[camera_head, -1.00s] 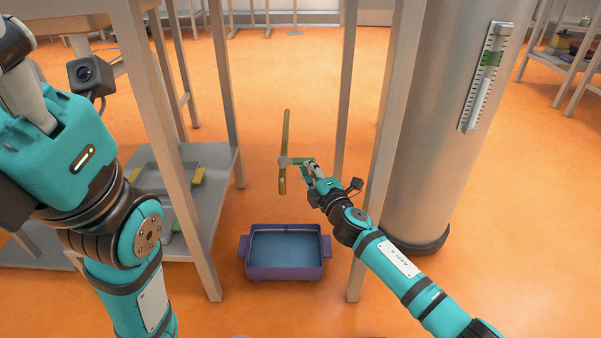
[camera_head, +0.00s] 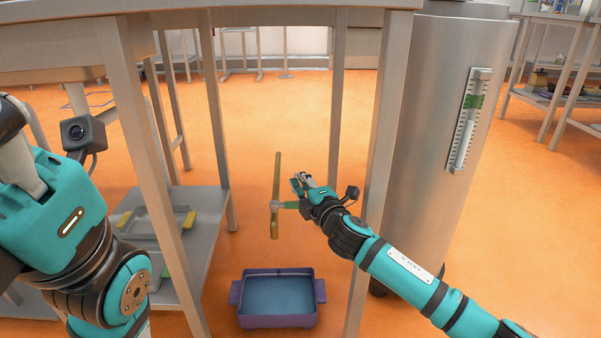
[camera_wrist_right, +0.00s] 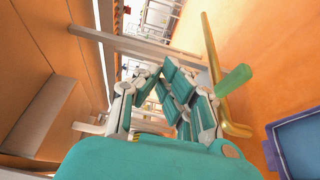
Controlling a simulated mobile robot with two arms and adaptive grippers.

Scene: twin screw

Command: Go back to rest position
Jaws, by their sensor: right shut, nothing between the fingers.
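My right gripper (camera_head: 298,184) is shut and empty under the table, beside a brass bar (camera_head: 275,222) with a short green grip (camera_head: 291,205). In the right wrist view, the closed teal fingers (camera_wrist_right: 178,85) show at the middle. The green grip (camera_wrist_right: 233,80) and the bent brass bar (camera_wrist_right: 213,55) are to their right, with a gap. My left gripper (camera_head: 15,145) is at the left edge of the head view, and its fingertips are cut off.
A purple tray (camera_head: 238,300) with a blue inside stands on the floor below the bar. Metal table legs (camera_head: 375,190) rise close to my right arm, beside a steel cylinder (camera_head: 430,130). A low shelf (camera_head: 205,215) holds a clear bin at left.

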